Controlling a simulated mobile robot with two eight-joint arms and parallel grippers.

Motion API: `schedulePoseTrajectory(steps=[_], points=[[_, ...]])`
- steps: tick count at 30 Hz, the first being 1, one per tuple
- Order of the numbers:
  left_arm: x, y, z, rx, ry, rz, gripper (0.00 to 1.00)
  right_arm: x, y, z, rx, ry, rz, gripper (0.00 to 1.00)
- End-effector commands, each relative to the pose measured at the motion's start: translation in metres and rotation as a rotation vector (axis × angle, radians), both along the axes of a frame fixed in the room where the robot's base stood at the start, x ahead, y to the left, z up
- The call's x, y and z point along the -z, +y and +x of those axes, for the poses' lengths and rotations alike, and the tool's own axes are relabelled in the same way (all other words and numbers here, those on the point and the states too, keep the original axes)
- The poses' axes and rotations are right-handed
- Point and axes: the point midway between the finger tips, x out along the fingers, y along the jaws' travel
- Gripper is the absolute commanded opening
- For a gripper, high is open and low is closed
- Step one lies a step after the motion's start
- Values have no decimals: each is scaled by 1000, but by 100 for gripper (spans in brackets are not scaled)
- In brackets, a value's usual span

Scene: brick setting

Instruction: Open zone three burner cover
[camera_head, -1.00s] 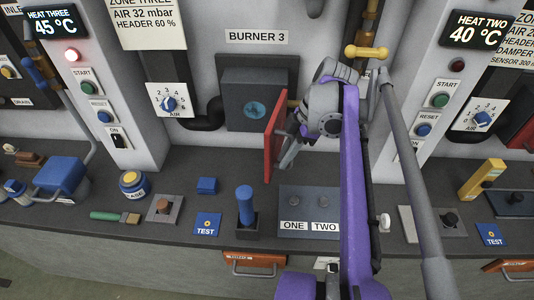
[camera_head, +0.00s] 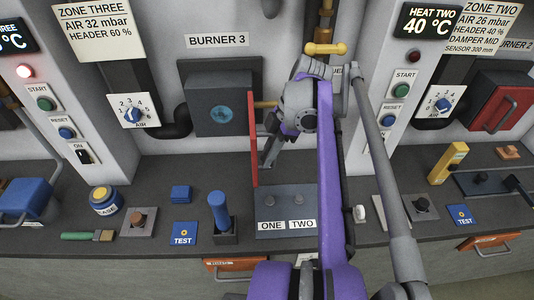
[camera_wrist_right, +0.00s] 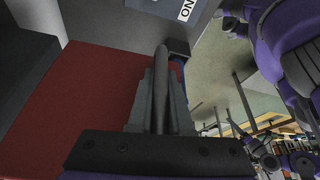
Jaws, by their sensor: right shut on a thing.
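The red burner cover (camera_head: 253,145) of zone three stands swung out from the dark burner box (camera_head: 215,97) under the BURNER 3 label and shows nearly edge-on in the head view. The box front with its round blue-green centre (camera_head: 221,114) is uncovered. My right gripper (camera_head: 268,153) is at the right side of the cover, partly hidden by its own arm. In the right wrist view the gripper is shut on the cover's dark bar handle (camera_wrist_right: 161,85), with the red panel (camera_wrist_right: 85,95) behind it. My left gripper is not in view.
A yellow handle (camera_head: 325,48) is above my right wrist. A pillar with START and RESET buttons stands to the right.

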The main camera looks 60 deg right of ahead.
Motion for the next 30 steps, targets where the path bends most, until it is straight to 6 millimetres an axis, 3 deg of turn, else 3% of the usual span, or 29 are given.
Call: schedulePoseTrajectory(steps=[3,23,30], points=[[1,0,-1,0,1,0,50,3,2,-3,-1,10,5,30],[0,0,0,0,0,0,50,0,1,-1,-1,4,3,30],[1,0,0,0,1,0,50,-27,-6,-10,2,4,3,30]])
